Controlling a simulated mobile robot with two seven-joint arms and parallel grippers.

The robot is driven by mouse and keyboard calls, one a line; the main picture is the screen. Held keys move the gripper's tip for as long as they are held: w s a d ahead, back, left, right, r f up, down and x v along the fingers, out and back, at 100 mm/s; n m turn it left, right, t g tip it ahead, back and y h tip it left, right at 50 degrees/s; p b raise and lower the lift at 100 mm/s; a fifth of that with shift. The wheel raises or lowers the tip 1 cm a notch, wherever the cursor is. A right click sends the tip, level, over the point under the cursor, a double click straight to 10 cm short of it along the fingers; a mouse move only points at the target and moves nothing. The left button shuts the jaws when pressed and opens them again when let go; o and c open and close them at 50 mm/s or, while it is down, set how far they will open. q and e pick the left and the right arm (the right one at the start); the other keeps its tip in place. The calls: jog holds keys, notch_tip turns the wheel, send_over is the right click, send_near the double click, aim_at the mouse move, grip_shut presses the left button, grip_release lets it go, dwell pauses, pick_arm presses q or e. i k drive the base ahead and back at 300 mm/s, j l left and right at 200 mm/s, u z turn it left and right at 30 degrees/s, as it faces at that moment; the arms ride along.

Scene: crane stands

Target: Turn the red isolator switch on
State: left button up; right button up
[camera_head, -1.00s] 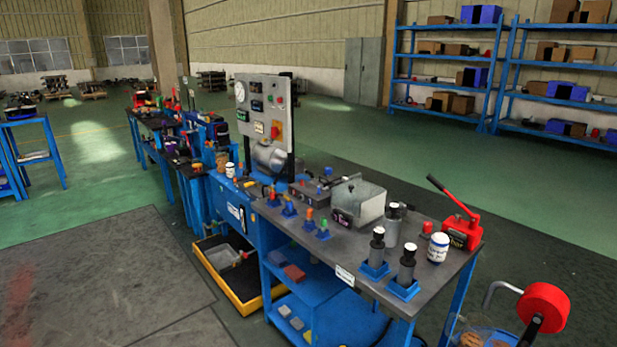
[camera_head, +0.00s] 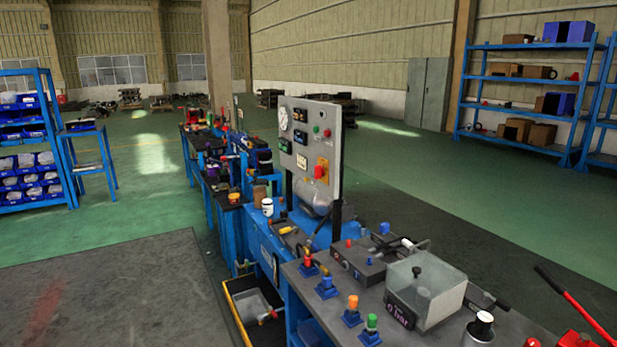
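A red isolator switch (camera_head: 320,172) sits on a yellow plate at the lower right of the grey control panel (camera_head: 333,150). The panel stands upright on the blue bench and faces left in the head view. It also carries a round white gauge, dark displays and small red and green buttons. The switch is too small for me to tell its position. Neither of my grippers is in view.
The workbench (camera_head: 385,277) runs below the panel, with a clear box (camera_head: 425,290), coloured knobs and fittings on it. A yellow-edged tray (camera_head: 235,318) lies low at its left side. Open floor (camera_head: 110,270) lies left of the bench. Blue shelves (camera_head: 515,115) stand at the right back.

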aim_at(319, 172)
jog(key=i+j+z, duration=0.15)
jog(key=z, duration=0.3)
jog(key=i+j+z, duration=0.2)
jog(key=z, duration=0.25)
jog(key=i+j+z, duration=0.2)
jog(key=j, duration=0.25)
jog(key=j+z, duration=0.15)
jog(key=j, duration=0.3)
jog(key=i+j, duration=0.1)
jog(key=j, duration=0.35)
jog(key=i+j+z, duration=0.1)
jog(key=j, duration=0.4)
